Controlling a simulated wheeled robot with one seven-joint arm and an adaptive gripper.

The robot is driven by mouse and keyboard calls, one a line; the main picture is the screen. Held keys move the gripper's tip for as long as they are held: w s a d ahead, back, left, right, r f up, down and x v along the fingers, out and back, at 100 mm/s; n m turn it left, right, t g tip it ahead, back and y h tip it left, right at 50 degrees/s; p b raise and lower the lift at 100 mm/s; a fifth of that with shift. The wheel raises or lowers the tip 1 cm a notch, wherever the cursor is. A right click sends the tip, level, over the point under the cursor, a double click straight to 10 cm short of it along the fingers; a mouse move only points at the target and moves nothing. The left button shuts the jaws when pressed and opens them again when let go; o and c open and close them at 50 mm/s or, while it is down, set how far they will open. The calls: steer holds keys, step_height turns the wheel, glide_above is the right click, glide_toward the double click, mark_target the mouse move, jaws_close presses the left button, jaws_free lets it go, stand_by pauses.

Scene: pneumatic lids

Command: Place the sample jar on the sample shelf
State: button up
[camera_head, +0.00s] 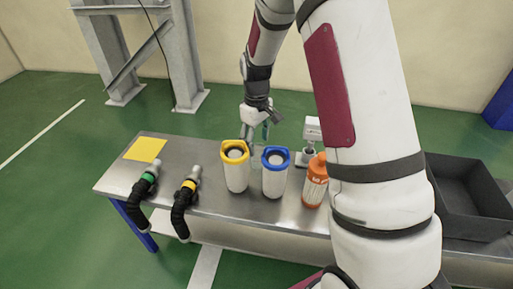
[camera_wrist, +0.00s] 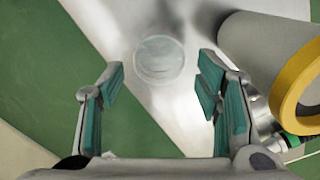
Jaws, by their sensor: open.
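A round, clear, glass-like piece (camera_wrist: 160,60), which looks like the sample jar, shows between my fingers in the wrist view. My gripper (camera_head: 258,130) is behind the yellow-rimmed and blue-rimmed canisters, pointing down. In the wrist view my gripper (camera_wrist: 160,82) is open, its teal pads apart and nothing clamped between them. I cannot make out which surface is the sample shelf.
On the metal table (camera_head: 120,180) stand a yellow-rimmed canister (camera_head: 236,172), a blue-rimmed canister (camera_head: 274,180) and an orange-capped bottle (camera_head: 314,185). Two black hoses (camera_head: 143,195) hang over the front edge. A yellow sheet (camera_head: 146,149) lies left; a black bin (camera_head: 462,190) is right.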

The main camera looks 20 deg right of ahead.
steer(key=s+a+r+m+p, duration=0.1)
steer(key=s+a+r, duration=0.2)
steer(key=s+r, duration=0.7)
steer(key=s+a+r+m, duration=0.1)
steer(key=s+a+r, duration=0.1)
steer(key=s+r, duration=0.8)
steer(key=s+a+r+m, duration=0.1)
steer(key=s, duration=0.8)
steer(key=s+a+r+m, duration=0.1)
steer(key=s+r, duration=0.1)
steer(key=s, duration=0.8)
steer(key=shift+s+m, duration=0.15)
steer(key=shift+m, duration=0.25)
